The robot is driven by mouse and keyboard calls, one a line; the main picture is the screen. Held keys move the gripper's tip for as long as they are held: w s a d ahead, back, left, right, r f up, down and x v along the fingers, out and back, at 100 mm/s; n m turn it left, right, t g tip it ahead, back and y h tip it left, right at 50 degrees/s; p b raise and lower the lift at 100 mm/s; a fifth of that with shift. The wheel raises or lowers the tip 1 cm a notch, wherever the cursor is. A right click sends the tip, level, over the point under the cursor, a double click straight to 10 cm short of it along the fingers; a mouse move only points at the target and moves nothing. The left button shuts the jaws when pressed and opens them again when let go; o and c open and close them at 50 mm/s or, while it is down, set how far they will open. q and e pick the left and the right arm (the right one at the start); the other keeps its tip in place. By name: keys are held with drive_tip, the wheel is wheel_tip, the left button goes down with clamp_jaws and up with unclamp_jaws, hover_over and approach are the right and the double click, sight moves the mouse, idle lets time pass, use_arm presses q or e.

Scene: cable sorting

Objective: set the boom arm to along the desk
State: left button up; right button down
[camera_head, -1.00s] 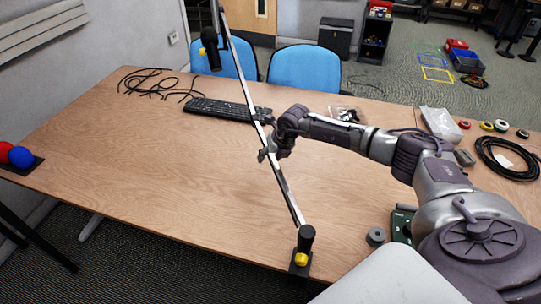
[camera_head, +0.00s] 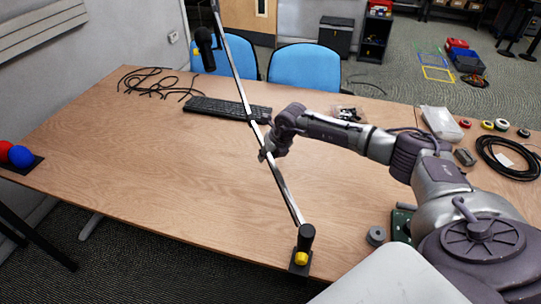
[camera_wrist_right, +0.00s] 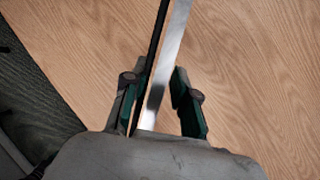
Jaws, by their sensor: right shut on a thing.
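The boom arm (camera_head: 236,79) is a long silver bar. It runs from a black post with a yellow knob (camera_head: 302,256) at the desk's front edge, up and left across the desk to beyond the back edge. A black microphone (camera_head: 204,48) hangs near its far end. My right gripper (camera_head: 266,151) is shut on the boom arm partway along. In the right wrist view the bar (camera_wrist_right: 170,60) passes between the two green-padded fingers (camera_wrist_right: 158,108), with a dark strip along its left side. My left gripper is not in view.
A keyboard (camera_head: 222,107) and loose black cables (camera_head: 150,84) lie at the back of the wooden desk (camera_head: 150,180). Red and blue balls (camera_head: 18,155) sit at the left end. Tape rolls and a coiled cable (camera_head: 508,158) lie on the right. The desk's left middle is clear.

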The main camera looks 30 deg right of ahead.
drive_tip(key=s+a+n+g+y+b, duration=0.2)
drive_tip(key=a+n, duration=0.6)
drive_tip(key=a, duration=1.2)
drive_tip(key=shift+s+a+n+y+b, duration=0.35)
drive_tip(key=shift+s+y+b, duration=0.2)
drive_tip(key=shift+b, duration=0.85)
drive_tip(key=shift+r, duration=0.1)
drive_tip(key=c, duration=0.9)
unclamp_jaws()
drive_tip(key=v, duration=1.2)
drive_tip(key=shift+a, duration=0.1)
